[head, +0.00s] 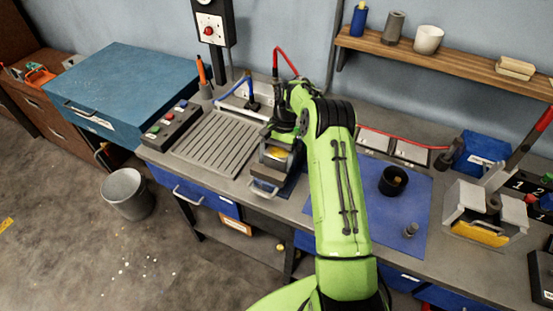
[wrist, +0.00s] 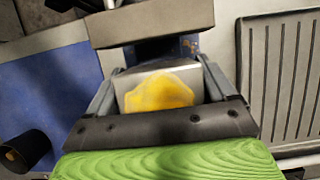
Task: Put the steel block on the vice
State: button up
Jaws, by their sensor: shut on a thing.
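The steel block (wrist: 134,80), grey with a yellow patch on its face, is between the two fingers of my gripper (wrist: 160,82) in the wrist view. My gripper is shut on it. In the head view my gripper (head: 277,146) is over the vice (head: 266,187) near the bench's front edge, and the yellow patch shows below my wrist. In the wrist view a pale vice jaw (wrist: 150,20) lies just beyond the block, with a dark blue part below it. I cannot tell whether the block touches the vice. My arm hides part of the bench.
A grooved plate (head: 213,143) lies left of the vice. A blue mat (head: 412,203) with a black cup (head: 393,181) lies to the right. A grey fixture with a yellow front (head: 480,235) stands farther right. A shelf (head: 450,67) hangs above the bench.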

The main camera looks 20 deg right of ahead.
jog(key=o, duration=1.5)
jog(key=shift+f, duration=0.1)
jog(key=p+v, duration=0.3)
jog(key=v, duration=1)
notch_tip(320, 180, up, 9)
jog(key=n+t+h, duration=0.1)
jog(key=n, duration=0.1)
send_over(273, 149)
jog(key=s+a+r+n+t+h, duration=0.25)
jog(key=s+a+r, duration=0.25)
jog(key=s+r, duration=0.35)
jog(key=s+a+r+n+t, duration=0.2)
jog(key=s+r+n+t, duration=0.1)
jog(key=s, duration=0.9)
jog(key=s+f, duration=0.1)
jog(key=s, duration=0.3)
jog(key=s+f+n+t, duration=0.1)
jog(key=s+f, duration=0.1)
jog(key=s, duration=0.2)
jog(key=s+a+f+n+t, duration=0.1)
jog(key=s+f, duration=0.1)
jog(key=s, duration=0.2)
jog(key=shift+f, duration=0.2)
